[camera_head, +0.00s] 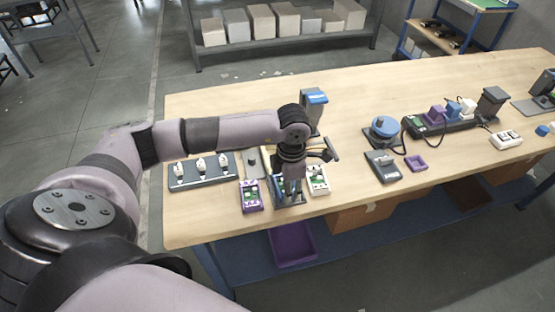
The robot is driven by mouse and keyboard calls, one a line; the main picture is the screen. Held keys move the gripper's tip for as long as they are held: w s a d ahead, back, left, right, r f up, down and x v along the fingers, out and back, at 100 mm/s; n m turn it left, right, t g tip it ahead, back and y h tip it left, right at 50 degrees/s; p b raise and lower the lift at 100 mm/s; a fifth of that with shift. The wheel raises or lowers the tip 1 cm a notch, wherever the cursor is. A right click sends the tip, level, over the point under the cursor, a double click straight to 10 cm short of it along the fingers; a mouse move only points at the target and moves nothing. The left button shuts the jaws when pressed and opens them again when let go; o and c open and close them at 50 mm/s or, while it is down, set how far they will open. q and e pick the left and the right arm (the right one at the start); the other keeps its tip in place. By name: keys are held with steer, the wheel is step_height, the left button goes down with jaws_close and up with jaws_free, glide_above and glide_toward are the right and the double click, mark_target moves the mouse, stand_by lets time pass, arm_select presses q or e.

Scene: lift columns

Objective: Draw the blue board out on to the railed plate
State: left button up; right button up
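My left gripper (292,192) points down over the near edge of the wooden table, at a small dark-framed unit (289,203) with a bluish part showing beside the fingers. The gripper hides most of this unit, and its fingers are too small and covered to show whether they grip anything. I cannot tell for certain which part is the blue board or the railed plate. A purple-rimmed holder with a green board (251,196) stands just left of the gripper, and a white-rimmed one (318,181) just right. My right gripper is not in view.
A dark plate with white switches (203,169) lies left of the gripper. A blue-topped column (314,98) stands behind it. A blue round device (384,128), a grey device (383,166) and a purple tray (415,163) are to the right. The table (230,105) is clear at back left.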

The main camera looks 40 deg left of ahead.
arm_select(q)
steer(key=shift+r, duration=0.1)
steer(key=shift+r+p, duration=1.85)
steer(key=shift+r, duration=1.15)
